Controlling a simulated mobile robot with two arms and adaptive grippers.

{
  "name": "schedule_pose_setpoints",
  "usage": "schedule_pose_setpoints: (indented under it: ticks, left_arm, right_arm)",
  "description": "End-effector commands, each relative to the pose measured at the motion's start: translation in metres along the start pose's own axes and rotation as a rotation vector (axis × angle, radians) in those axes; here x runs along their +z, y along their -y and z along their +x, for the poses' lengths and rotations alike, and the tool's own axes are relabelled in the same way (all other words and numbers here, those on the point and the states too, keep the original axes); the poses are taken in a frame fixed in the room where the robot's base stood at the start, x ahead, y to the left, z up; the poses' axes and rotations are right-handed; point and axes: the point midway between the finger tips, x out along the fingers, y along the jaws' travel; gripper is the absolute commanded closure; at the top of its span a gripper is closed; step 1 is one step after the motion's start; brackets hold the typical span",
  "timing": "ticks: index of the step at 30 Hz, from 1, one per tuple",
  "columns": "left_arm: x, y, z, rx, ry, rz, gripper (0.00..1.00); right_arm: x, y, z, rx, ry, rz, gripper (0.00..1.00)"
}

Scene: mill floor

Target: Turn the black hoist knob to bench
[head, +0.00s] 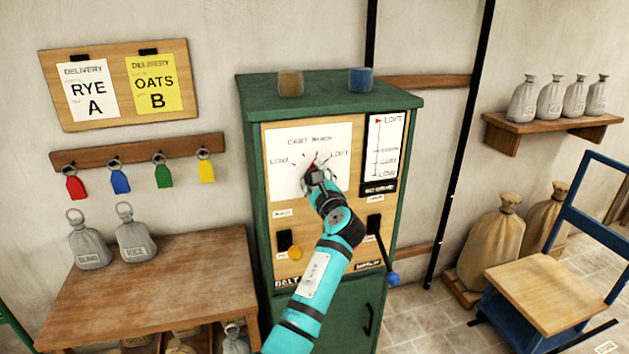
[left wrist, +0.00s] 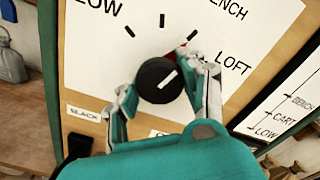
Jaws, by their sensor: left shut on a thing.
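The black hoist knob (left wrist: 152,88) sits on the white dial plate (head: 285,180) of the green cabinet. My left gripper (head: 318,172) is shut on the knob, with one finger on each side in the left wrist view (left wrist: 165,92). The knob's white line slants up and right, roughly between the BENCH and LOFT labels. A red mark (left wrist: 183,46) shows just past the knob, near a black tick. The dial reads LOW, CART, BENCH and LOFT from left to right. My gripper hides most of the knob in the head view. My right gripper is not in view.
A level gauge (head: 386,150) with a red marker at LOFT is right of the dial. Below are a black switch with an orange knob (head: 295,253) and a blue-ended lever (head: 393,279).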

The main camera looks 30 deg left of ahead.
Motion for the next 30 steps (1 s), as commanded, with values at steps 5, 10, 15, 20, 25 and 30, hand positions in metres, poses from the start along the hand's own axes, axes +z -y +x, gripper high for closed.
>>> schedule_pose_setpoints:
  ticks: [5, 10, 15, 20, 25, 30]
  left_arm:
    - [-0.001, -0.001, 0.0, 0.002, -0.002, -0.004, 0.91]
    - [-0.001, -0.001, 0.0, 0.002, -0.002, -0.003, 0.91]
    - [-0.001, -0.001, 0.0, 0.001, -0.002, -0.003, 0.42]
    - [-0.001, 0.0, 0.0, 0.001, -0.001, -0.003, 0.33]
    - [0.0, 0.0, -0.001, 0.0, -0.001, -0.003, 0.33]
    - [-0.001, 0.0, -0.015, -0.002, -0.001, -0.004, 0.33]
  right_arm:
    - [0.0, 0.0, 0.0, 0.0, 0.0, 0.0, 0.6]
    - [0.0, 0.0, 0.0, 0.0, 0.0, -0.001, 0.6]
    - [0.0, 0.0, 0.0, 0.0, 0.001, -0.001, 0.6]
    - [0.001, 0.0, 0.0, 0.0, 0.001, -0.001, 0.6]
    - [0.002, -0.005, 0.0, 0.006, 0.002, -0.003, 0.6]
    - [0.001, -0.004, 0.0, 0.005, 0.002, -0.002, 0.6]
